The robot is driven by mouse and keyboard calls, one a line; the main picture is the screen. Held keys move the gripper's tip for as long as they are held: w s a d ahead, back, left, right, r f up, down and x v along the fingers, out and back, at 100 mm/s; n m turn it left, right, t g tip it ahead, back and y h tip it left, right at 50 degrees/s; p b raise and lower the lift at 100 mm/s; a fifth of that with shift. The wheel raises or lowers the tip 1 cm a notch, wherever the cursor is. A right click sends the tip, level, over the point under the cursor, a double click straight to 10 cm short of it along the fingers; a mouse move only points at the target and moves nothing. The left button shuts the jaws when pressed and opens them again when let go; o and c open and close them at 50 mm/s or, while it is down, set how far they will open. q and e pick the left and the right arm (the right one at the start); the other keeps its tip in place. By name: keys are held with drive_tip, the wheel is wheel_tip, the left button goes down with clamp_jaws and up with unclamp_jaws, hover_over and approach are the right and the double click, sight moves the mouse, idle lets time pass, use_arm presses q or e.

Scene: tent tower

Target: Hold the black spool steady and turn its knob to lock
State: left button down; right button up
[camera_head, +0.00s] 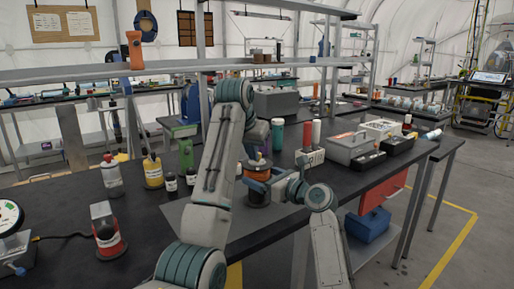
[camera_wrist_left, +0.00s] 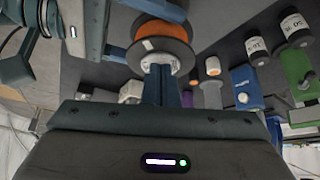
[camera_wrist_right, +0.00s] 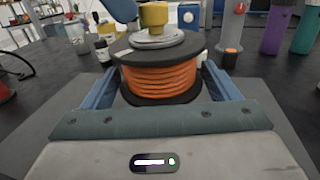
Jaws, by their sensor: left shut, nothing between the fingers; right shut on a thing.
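The black spool (camera_wrist_right: 160,85), wound with orange wire, stands upright on a dark mat.
Bottles, including a yellow one (camera_head: 152,172), stand left of the spool. A shelf (camera_head: 150,74) spans above the bench.

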use_arm(q)
drive_tip(key=shift+w+a, duration=0.1)
drive_tip(key=shift+a, duration=0.05)
idle(0.4)
drive_tip(key=shift+s+a, duration=0.1)
drive_tip(key=shift+s, duration=0.25)
wheel_tip(320, 180, up, 6)
idle(0.5)
drive_tip(key=shift+f, duration=3.05)
